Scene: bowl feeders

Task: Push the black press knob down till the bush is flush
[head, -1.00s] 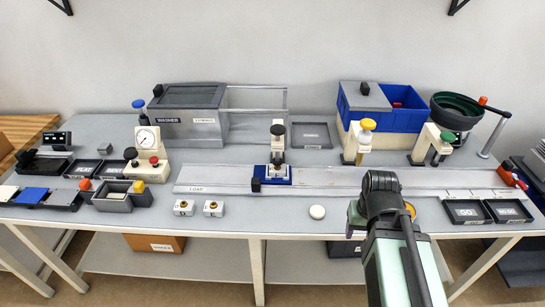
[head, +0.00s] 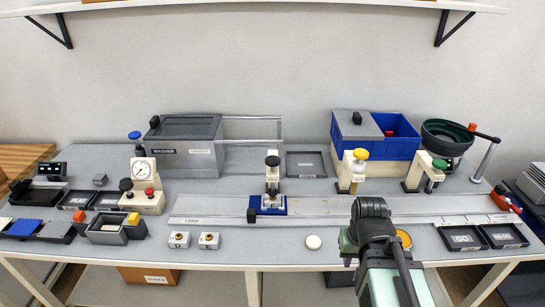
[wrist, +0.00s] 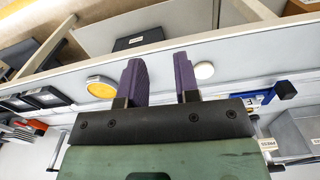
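The black press knob (head: 272,160) tops a small cream press that stands at the blue carriage (head: 272,207) on the long rail. The knob stands above the press arm. A small light part sits under the press head, but I cannot make out the bush or whether it is flush. My gripper is right of and nearer than the press, over the front of the table. In the head view my arm mostly hides it. In the wrist view my gripper (wrist: 159,82) has its two purple fingers apart with nothing between them. The blue carriage shows at right there (wrist: 260,98).
A yellow-knobbed press (head: 361,154) and a green-knobbed one (head: 440,164) stand right of the black-knobbed press. Two white blocks with brass tops (head: 180,239) (head: 209,240) and a white disc (head: 313,242) lie in front. A gauge stand (head: 146,180) is at left.

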